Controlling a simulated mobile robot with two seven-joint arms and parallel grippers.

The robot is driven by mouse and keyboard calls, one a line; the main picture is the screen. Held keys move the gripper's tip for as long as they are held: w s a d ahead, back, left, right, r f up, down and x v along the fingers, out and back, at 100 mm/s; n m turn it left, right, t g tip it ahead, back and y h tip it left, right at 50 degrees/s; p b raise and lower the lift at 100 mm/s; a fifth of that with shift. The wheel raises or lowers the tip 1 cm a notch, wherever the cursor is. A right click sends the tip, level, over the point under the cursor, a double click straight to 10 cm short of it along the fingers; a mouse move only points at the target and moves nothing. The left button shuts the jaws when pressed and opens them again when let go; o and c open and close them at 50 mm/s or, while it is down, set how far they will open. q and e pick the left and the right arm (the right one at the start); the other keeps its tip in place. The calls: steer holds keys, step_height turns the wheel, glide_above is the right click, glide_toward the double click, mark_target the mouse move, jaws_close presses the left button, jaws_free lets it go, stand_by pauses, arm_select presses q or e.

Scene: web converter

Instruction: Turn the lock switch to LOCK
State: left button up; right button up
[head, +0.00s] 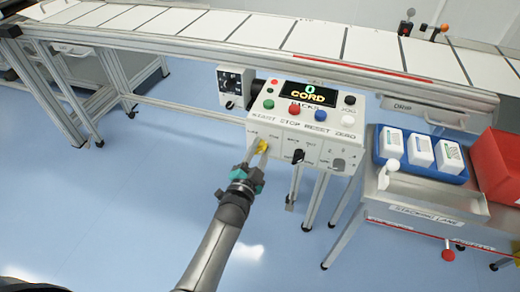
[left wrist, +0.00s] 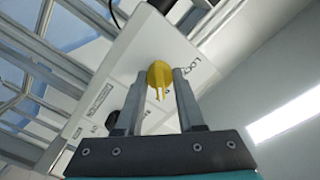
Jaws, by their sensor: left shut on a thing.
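The yellow lock switch (head: 262,147) is on the lower left of the front face of the white control box (head: 322,128). My left gripper (head: 257,151) is shut on this switch, with one finger on each side of it. In the left wrist view the yellow switch (left wrist: 160,74) sits between the two fingertips (left wrist: 160,82). A label reading LOCK (left wrist: 187,71) shows on the white panel just right of the switch. The fingers partly cover the switch, so its exact pointing is hard to tell. My right gripper is not in view.
A black knob (head: 298,156) and a grey switch (head: 338,164) sit right of the yellow switch. Colored buttons and a display (head: 310,93) top the box. A conveyor (head: 240,40) runs behind. The floor at left is clear.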

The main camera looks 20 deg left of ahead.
arm_select(q)
jaws_close()
